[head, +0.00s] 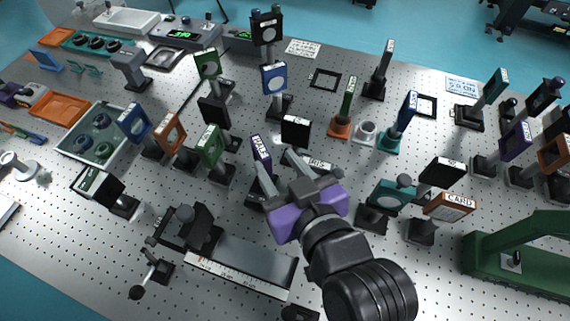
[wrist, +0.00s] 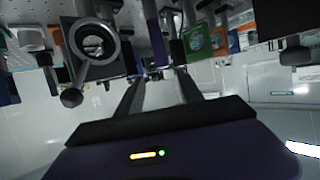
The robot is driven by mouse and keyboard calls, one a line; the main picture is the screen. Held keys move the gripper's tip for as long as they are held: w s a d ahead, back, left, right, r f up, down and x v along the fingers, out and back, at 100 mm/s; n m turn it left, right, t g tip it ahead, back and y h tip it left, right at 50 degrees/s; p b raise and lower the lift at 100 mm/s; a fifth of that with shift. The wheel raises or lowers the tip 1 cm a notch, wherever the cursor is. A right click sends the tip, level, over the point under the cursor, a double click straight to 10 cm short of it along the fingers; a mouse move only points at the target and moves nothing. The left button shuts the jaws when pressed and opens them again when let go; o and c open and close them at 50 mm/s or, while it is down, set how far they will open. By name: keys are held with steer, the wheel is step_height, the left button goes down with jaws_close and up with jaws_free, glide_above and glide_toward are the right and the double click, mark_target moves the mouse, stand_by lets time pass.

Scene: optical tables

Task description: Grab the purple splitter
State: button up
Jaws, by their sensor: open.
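The purple splitter (head: 261,150) is a thin upright purple plate with a white label along its edge, on a dark post and base near the middle of the table. My gripper (head: 274,162) is open, with its fingers close to the splitter in the head view. Contact cannot be told there, and the fingers and wrist hide part of the splitter and its mount. In the wrist view, a narrow purple edge-on plate (wrist: 152,28) shows beyond the open fingers (wrist: 160,76), roughly between them. Another purple plate (head: 516,142) stands at the far right.
A black-framed plate (head: 295,131) stands just behind my gripper, and a green plate (head: 210,146) stands to the left. A teal mount (head: 391,196) and an orange card holder (head: 450,206) are at right. A long rail (head: 240,262) lies in front.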

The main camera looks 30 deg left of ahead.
mark_target(266, 157)
steer(key=shift+s+f, duration=0.2)
steer(key=shift+f, duration=0.25)
steer(key=shift+p+x, duration=0.65)
steer(key=shift+x, duration=3.15)
steer(key=shift+s+f, duration=0.1)
steer(key=shift+s, duration=0.1)
jaws_close()
